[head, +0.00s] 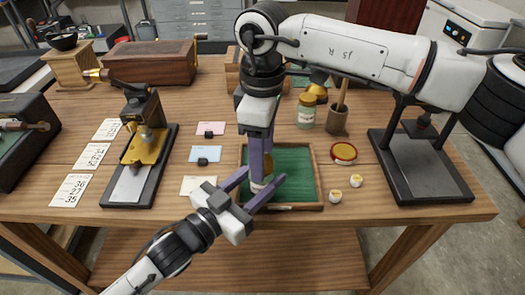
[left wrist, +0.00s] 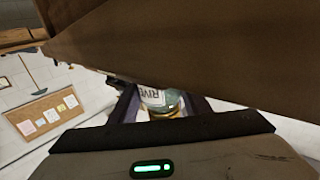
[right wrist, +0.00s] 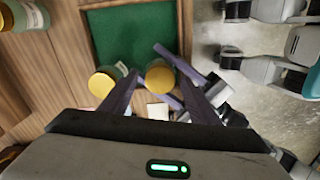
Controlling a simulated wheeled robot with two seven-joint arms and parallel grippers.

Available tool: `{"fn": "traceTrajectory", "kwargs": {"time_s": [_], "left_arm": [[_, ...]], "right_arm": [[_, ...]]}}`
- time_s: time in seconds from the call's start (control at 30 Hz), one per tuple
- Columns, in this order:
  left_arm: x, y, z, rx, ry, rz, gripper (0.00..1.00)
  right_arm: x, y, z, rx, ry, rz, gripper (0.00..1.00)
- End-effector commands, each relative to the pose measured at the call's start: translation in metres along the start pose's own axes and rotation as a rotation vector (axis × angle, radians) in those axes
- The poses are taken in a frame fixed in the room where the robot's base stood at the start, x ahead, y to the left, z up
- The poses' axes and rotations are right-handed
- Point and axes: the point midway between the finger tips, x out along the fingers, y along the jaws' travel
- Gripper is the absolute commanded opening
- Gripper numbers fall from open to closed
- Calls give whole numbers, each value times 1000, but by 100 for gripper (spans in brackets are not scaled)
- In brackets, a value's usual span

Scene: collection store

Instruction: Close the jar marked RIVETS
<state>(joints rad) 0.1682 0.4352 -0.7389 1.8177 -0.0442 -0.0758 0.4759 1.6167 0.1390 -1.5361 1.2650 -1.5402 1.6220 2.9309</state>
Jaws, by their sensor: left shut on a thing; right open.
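The jar marked RIVETS (left wrist: 152,97) is between my left gripper's fingers; its label shows in part in the left wrist view. In the head view its pale lower body (head: 258,187) is over the green-lined tray (head: 295,163). My left gripper (head: 264,193) is shut on it. A gold lid (right wrist: 160,77) shows at the held jar in the right wrist view; I cannot tell whether it is seated. My right gripper (right wrist: 160,92) is open, pointing down above the jar. Its fingers hide part of the jar in the head view.
Another gold-lidded jar (right wrist: 102,83) is beside my right gripper's finger. A red-rimmed round tin (head: 343,152) and two small pale pieces (head: 335,196) lie to the right. A black press stand (head: 420,165) is farther right.

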Motion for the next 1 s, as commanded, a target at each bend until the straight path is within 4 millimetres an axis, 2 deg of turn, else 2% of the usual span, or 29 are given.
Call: {"fn": "traceTrajectory", "kwargs": {"time_s": [0.17, 0.43, 0.83, 1.0], "left_arm": [[0, 0, 1, 0, -2, 0, 0], [0, 0, 1, 0, -2, 0, 0], [0, 0, 1, 0, -2, 0, 0], [0, 0, 1, 0, -2, 0, 0]], "right_arm": [[-9, 0, 0, 0, 1, 1, 55], [-42, 0, 0, -1, 0, 0, 55], [-45, 0, 0, -26, 0, -1, 52], [-46, 0, 0, -220, 0, 0, 52]]}}
